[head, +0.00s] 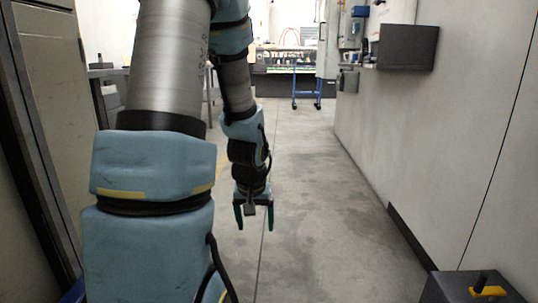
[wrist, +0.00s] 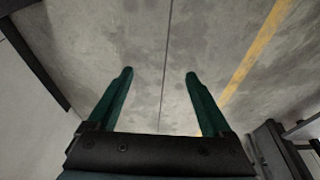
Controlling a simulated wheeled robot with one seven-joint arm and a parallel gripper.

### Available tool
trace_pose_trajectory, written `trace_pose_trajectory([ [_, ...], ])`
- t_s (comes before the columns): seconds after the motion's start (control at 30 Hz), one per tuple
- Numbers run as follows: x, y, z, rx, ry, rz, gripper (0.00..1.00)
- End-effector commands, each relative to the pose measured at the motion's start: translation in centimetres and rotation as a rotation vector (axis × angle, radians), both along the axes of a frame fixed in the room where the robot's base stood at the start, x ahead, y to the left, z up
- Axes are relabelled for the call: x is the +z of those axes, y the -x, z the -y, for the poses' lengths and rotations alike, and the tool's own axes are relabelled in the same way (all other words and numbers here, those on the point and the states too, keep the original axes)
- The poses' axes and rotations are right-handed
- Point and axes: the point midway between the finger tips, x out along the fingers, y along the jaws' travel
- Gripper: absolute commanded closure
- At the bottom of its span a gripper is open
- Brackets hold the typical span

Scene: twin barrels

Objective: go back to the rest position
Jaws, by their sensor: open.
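My gripper (head: 254,222) hangs from my arm in the head view, pointing down over the bare concrete floor. Its two green fingers are apart, with nothing between them. In the wrist view the open fingers (wrist: 160,75) show floor between them, with a dark floor seam running through the gap. My large blue-padded arm links fill the left part of the head view and hide what lies behind them.
A pale wall panel (head: 440,130) runs along the right, with a dark box (head: 407,47) on it. A blue-legged cart (head: 307,92) stands far back. The floor (head: 320,220) between is clear.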

Motion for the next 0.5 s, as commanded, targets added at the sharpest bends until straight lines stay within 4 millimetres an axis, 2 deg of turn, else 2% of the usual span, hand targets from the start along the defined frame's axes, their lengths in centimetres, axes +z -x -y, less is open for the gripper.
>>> trace_pose_trajectory([
  [0.03,1.7,1.1,-0.8,0.003,-0.014,-0.009,0.16],
  [0.1,3.2,2.6,-1.7,0.003,-0.027,-0.031,0.16],
  [0.37,7.4,7.8,-3.2,-0.012,-0.02,-0.105,0.16],
  [0.5,10.4,7.9,-3.2,-0.015,-0.02,-0.111,0.16],
])
